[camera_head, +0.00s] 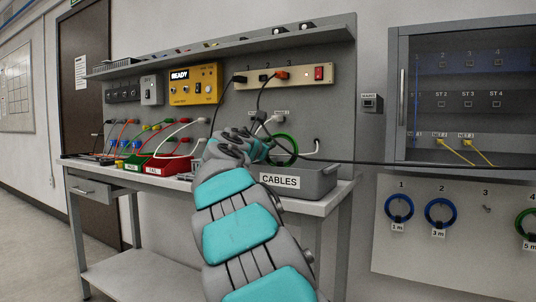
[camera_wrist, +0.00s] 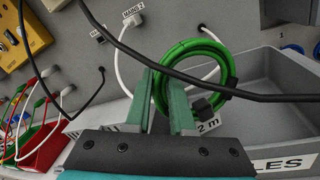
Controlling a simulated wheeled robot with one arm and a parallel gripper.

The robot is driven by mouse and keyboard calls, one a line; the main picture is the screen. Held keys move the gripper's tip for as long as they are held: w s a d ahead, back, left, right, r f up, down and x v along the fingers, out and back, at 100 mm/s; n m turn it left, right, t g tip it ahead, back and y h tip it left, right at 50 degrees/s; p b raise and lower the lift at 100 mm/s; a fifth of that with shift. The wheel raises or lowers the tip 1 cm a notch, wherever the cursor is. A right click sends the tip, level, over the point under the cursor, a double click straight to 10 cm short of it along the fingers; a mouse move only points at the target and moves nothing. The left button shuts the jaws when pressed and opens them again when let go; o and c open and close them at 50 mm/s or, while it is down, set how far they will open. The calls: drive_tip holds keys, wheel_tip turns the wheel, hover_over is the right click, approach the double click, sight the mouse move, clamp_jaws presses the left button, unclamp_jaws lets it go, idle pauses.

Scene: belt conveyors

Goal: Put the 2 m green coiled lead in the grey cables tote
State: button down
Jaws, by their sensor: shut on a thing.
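The green coiled lead (camera_wrist: 228,66) is a ring with a black plug and a "2 m" tag (camera_wrist: 208,125). My gripper (camera_wrist: 164,85) is shut on the left side of the ring, between its teal fingers. The coil hangs upright at the left end of the grey cables tote (camera_wrist: 262,70), whose open inside lies to its right. In the head view the coil (camera_head: 294,146) shows just above the tote's back left part, and the tote (camera_head: 318,182) stands on the bench with a "CABLES" label. Whether the coil touches the tote is unclear. My wrist hides part of the tote's left end.
A black cable (camera_head: 350,162) runs across above the tote and passes in front of the coil in the wrist view. White mains leads (camera_wrist: 124,60) hang behind. Red and green bins (camera_head: 166,166) with coloured leads stand left. Blue coils (camera_head: 441,212) hang on the right panel.

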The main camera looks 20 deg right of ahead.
drive_tip(key=shift+f, duration=0.85)
drive_tip(key=shift+f, duration=0.1)
drive_tip(key=c, duration=0.8)
unclamp_jaws()
drive_tip(key=shift+s, duration=0.1)
drive_tip(key=v, duration=1.2)
